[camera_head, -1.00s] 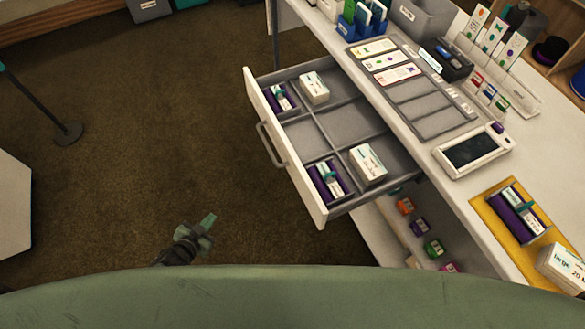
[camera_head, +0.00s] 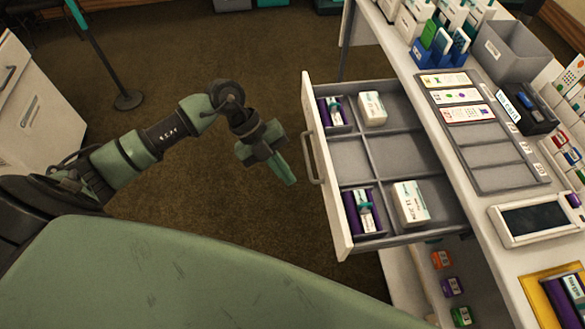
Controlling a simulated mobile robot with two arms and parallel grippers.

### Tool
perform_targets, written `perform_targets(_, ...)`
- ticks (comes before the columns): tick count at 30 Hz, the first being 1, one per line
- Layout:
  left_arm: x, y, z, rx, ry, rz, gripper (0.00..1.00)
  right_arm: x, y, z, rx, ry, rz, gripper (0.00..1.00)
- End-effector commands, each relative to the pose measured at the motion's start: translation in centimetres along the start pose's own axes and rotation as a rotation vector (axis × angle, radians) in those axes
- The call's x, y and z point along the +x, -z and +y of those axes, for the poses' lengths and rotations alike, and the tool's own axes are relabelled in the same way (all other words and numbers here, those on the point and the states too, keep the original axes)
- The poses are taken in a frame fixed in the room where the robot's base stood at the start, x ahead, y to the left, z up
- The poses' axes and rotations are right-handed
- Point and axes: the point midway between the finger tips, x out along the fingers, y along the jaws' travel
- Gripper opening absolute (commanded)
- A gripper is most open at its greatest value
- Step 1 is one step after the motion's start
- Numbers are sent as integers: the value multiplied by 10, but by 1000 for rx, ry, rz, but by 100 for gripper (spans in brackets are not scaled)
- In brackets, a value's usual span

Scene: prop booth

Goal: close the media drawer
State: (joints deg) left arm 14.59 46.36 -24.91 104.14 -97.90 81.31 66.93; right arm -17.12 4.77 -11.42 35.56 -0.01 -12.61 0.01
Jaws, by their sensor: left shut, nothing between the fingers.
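The media drawer (camera_head: 376,154) is pulled out from the white counter, with its white front panel (camera_head: 324,170) and grey bar handle (camera_head: 312,158) facing left. Inside its grey compartments are two white boxes, one at the back (camera_head: 372,108) and one at the front (camera_head: 411,203), and two purple holders, one at the back (camera_head: 335,112) and one at the front (camera_head: 363,211). My left gripper (camera_head: 285,169) is shut and empty, just left of the handle with a small gap showing. My right gripper is not in view.
The white counter (camera_head: 483,208) carries a card tray (camera_head: 490,150), a tablet (camera_head: 533,219), a grey bin (camera_head: 511,50) and a yellow mat (camera_head: 535,292). Coloured items sit on a shelf under the drawer. The floor (camera_head: 240,60) left of the drawer is mostly clear; a post base (camera_head: 128,100) stands there.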

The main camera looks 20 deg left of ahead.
Motion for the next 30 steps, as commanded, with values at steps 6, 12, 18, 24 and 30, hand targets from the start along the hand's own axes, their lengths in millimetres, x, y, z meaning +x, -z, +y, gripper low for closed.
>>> perform_targets(6,49,2,-2,-2,4,6,0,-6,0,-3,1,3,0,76)
perform_targets(12,74,2,-19,2,7,3,0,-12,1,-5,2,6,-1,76)
perform_targets(18,84,1,-33,0,3,3,0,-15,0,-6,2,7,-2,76)
perform_targets(24,86,1,-36,0,2,1,0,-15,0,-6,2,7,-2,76)
perform_targets(30,86,1,-36,1,3,1,0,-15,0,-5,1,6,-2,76)
